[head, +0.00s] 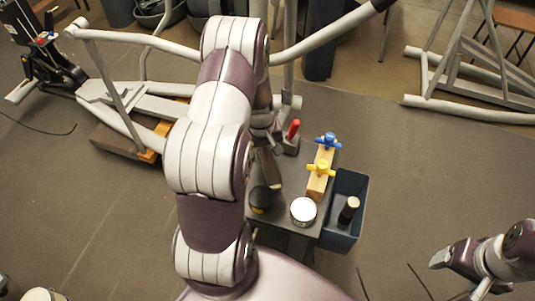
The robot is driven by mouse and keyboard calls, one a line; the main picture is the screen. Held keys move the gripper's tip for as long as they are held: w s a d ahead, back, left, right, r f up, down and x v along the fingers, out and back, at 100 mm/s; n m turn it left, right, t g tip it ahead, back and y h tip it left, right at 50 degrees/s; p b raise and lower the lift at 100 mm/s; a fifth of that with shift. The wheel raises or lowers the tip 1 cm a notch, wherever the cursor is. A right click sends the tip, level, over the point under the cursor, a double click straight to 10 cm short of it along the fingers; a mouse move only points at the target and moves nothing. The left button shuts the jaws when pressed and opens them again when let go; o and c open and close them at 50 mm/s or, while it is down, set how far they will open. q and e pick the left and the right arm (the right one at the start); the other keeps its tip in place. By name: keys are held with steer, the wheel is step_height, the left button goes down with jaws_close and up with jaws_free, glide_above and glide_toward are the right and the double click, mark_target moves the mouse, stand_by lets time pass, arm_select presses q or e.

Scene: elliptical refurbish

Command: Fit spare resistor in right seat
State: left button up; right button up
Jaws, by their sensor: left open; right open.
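I cannot surely pick out the spare resistor or the right seat. A wooden block (319,182) on the small dark table (290,178) carries a blue winged piece (328,141) and a yellow winged piece (320,169). Small red and blue parts (44,38) show on the dark upright unit (40,55) at the far upper left. My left gripper (270,165) points down over the table's left part, left of the block, partly hidden by my arm; it looks empty. My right gripper (441,260) is open and empty at the lower right, away from the table.
A red-handled tool (292,130) stands at the table's back. A black round container (260,199) and a white-topped can (303,210) stand at its front. A blue-grey bin (342,237) with a dark cylinder (349,208) is to the right. An elliptical trainer (130,98) lies left.

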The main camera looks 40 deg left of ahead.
mark_target(266, 154)
arm_select(q)
steer(key=f, duration=0.4)
steer(key=w+f, duration=0.1)
steer(key=f, duration=0.1)
steer(key=shift+a+p, duration=0.2)
steer(key=shift+p, duration=0.2)
steer(key=shift+d+f, duration=0.2)
steer(key=shift+f, duration=0.2)
steer(key=c, duration=1.2)
steer(key=shift+c, duration=0.6)
